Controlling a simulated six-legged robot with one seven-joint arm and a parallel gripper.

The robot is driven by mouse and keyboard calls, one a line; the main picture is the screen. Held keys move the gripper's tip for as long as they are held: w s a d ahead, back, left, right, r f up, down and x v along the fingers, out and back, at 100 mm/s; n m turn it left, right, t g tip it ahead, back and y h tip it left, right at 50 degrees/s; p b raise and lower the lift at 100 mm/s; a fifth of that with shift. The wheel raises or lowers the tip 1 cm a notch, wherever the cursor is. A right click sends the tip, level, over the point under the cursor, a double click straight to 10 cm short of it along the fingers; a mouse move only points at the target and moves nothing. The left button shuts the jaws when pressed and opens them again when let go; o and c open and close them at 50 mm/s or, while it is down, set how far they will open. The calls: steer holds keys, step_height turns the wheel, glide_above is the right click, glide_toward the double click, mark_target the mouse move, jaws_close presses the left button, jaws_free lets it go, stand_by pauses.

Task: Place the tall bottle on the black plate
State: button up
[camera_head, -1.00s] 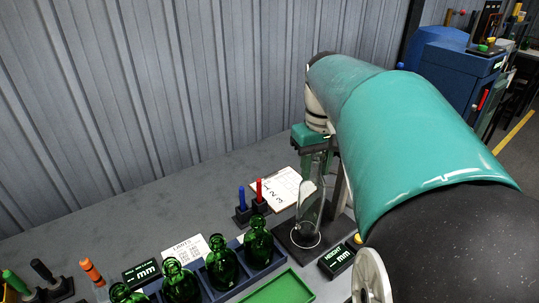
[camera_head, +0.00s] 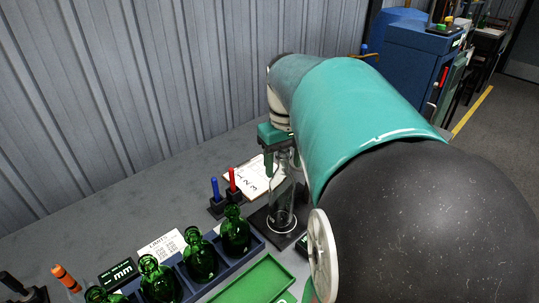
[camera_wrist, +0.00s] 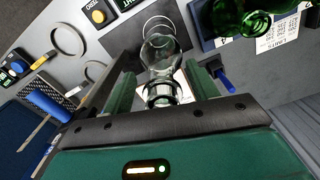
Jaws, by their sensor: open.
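The tall clear glass bottle (camera_head: 282,197) stands upright on the black plate (camera_head: 263,222), its base within the white ring marked there. My gripper (camera_head: 279,152) is at the bottle's top, pointing down, partly hidden by my arm. In the wrist view, my gripper (camera_wrist: 160,88) is open, with green fingers on both sides of the clear bottle (camera_wrist: 160,55). I cannot tell whether either finger touches the glass.
A blue rack (camera_head: 258,243) with several green bottles (camera_head: 200,258) stands left of the plate, behind a green tray (camera_head: 262,278). A corrugated wall (camera_head: 130,90) bounds the back.

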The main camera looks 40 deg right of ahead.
step_height(320, 180, up, 12)
steer(key=shift+f, duration=0.15)
steer(key=s+a+f+n+t, duration=0.1)
steer(key=a+f+t, duration=0.1)
steer(key=a+f, duration=0.2)
steer(key=s+a+f+t, duration=0.1)
steer(key=a+f, duration=0.4)
steer(key=a, duration=0.6)
steer(key=s+a+f+n+t, duration=0.1)
steer(key=a+f, duration=0.3)
steer(key=a, duration=0.4)
steer(key=shift+s+f+n+t, duration=0.2)
steer(key=shift+s+n+t, duration=0.1)
steer(key=shift+s+t, duration=0.55)
steer(key=shift+s+d, duration=0.1)
